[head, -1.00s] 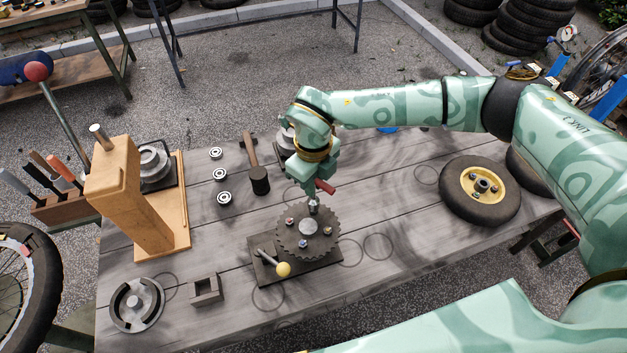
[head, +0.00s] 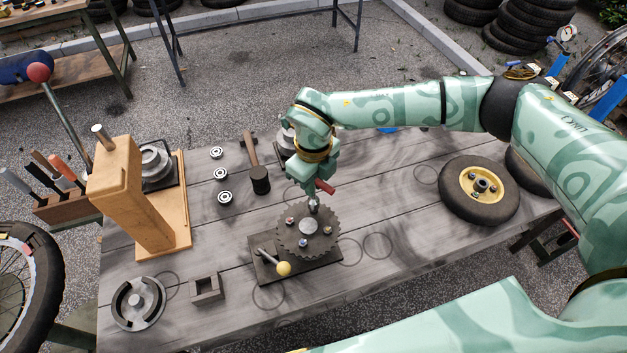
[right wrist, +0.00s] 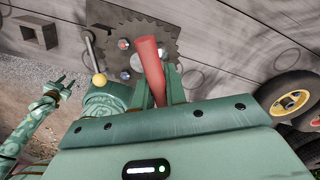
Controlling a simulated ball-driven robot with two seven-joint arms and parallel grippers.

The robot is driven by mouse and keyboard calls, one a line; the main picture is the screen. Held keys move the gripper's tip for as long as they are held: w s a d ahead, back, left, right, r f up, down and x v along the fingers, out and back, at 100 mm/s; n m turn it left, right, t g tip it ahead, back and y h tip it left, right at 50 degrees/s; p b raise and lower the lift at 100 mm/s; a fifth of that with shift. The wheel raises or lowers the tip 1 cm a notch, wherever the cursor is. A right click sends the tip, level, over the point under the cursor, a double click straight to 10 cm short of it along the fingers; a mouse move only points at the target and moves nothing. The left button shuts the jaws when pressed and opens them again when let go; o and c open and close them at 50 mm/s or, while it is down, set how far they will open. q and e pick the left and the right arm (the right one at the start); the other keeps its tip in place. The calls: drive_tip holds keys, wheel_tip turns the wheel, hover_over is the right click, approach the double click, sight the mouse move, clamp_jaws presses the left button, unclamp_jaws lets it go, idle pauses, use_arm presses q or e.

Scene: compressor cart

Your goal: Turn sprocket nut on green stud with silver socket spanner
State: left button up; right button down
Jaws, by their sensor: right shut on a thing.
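The toothed sprocket (head: 292,237) lies on a dark base plate (head: 322,263) on the bench. Nuts on studs sit around its grey hub, one with a red mark (head: 290,220) and one with a blue mark (head: 303,243). My right gripper (head: 314,192) is shut on the socket spanner (head: 325,187), whose red handle also shows in the right wrist view (right wrist: 150,65). The spanner's silver socket end (head: 314,206) is down at the sprocket's far side and hides what is under it; I see no green stud. My left gripper (right wrist: 61,85) is open and empty in the right wrist view.
A yellow-knobbed lever (head: 283,268) stands at the plate's near left. A mallet (head: 260,180), several bearings (head: 220,174), a small open metal block (head: 207,290) and a wooden press (head: 130,200) are to the left. A yellow-hubbed wheel (head: 450,195) lies right.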

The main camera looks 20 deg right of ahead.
drive_tip(key=shift+f+b, duration=0.65)
drive_tip(key=shift+f, duration=0.55)
drive_tip(key=shift+r+m+p, duration=0.15)
drive_tip(key=shift+m+p, duration=0.3)
drive_tip(key=shift+m, duration=0.65)
